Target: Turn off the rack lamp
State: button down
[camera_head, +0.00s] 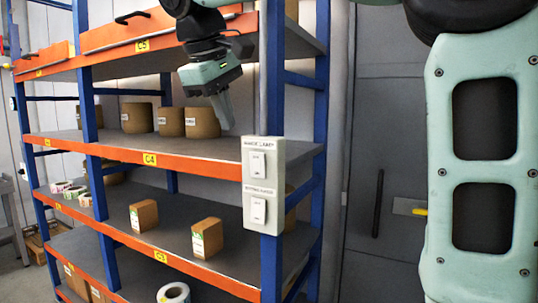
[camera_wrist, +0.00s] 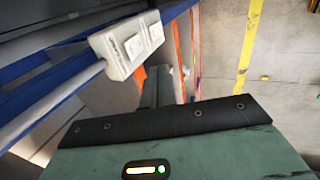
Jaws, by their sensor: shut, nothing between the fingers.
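A white switch box (camera_head: 263,187) is mounted on the blue front upright of the rack. It carries two white rocker switches, one above the other. The upper switch (camera_head: 257,164) has a label that appears to end in "LAMP". The lower switch (camera_head: 258,211) has a label too small to read surely. The box also shows in the wrist view (camera_wrist: 117,62). My gripper (camera_head: 226,112) is shut and empty, pointing down in front of the rack, above and left of the box in the head view. It appears apart from the box. No lit lamp is identifiable.
A grey door (camera_head: 385,160) with a dark handle stands behind, to the right. Floor with a yellow line (camera_wrist: 248,45) is open in the wrist view.

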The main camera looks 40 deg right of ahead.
aim_at(252, 151)
jog(key=shift+s+d+r, duration=0.1)
jog(key=shift+d+r, duration=0.2)
jog(key=d+f, duration=0.2)
jog(key=f, duration=0.1)
jog(key=w+d+f+p, duration=0.1)
jog(key=d+f, duration=0.1)
jog(key=w+d+f+p, duration=0.1)
jog(key=d+f, duration=0.1)
jog(key=f, duration=0.1)
jog(key=shift+w+d+f, duration=0.2)
jog(key=shift+d+f, duration=0.1)
jog(key=shift+d, duration=0.1)
jog(key=shift+w+d+f, duration=0.1)
jog(key=shift+w+d, duration=0.1)
jog(key=shift+d, duration=0.2)
